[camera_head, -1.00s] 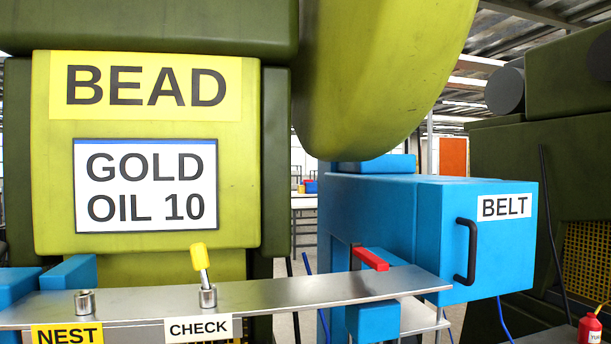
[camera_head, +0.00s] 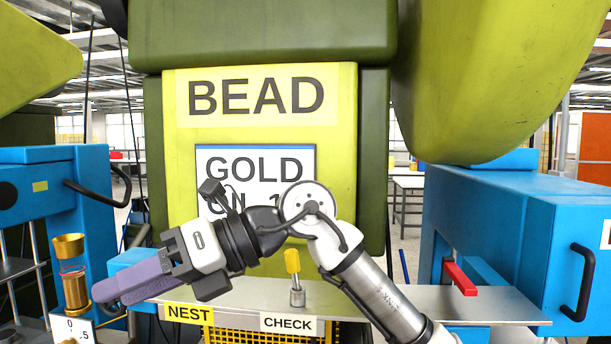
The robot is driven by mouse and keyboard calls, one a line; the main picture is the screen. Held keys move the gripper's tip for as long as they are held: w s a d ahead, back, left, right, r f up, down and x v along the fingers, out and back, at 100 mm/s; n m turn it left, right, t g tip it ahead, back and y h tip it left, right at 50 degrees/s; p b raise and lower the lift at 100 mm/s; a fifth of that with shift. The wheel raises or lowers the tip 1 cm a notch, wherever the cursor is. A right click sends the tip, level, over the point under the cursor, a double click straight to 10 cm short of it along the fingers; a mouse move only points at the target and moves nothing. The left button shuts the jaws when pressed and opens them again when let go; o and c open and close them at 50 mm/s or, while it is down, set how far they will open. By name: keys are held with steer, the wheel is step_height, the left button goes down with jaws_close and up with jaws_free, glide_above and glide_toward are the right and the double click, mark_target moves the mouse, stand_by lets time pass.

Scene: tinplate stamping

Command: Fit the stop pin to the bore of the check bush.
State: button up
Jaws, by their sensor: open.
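The stop pin, with a yellow head (camera_head: 292,261) and a thin metal shank, stands at the check bush (camera_head: 297,298), a small metal sleeve on the shelf above the CHECK label. The pin leans slightly left, its lower end at the mouth of the bush; how deep it sits I cannot tell. My gripper (camera_head: 100,300), with purple fingers, is open and seen from the side. It is well left of the pin, pointing left, and holds nothing that I can see. The nest bush is not visible; my arm and gripper cover that area.
The metal shelf (camera_head: 400,300) runs below the BEAD panel (camera_head: 340,130). A gold cylinder (camera_head: 70,260) stands on a gauge at left, close to my fingertips. A red handle (camera_head: 460,278) and a blue BELT cabinet (camera_head: 500,230) are at right. My forearm crosses in front of the shelf.

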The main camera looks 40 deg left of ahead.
steer(key=w+r+m+t+p, duration=0.2)
steer(key=w+m+t, duration=0.1)
steer(key=w+t, duration=0.5)
steer(key=m+t+h+p, duration=0.1)
steer(key=m+t+h, duration=0.2)
steer(key=m+t, duration=0.3)
glide_toward(291, 268)
steer(key=p+x, duration=0.1)
steer(key=x, duration=0.2)
steer(key=p+x, duration=0.1)
steer(key=x, duration=0.3)
steer(key=w+p+x, duration=0.1)
steer(key=x, duration=0.3)
steer(key=shift+a, duration=0.45)
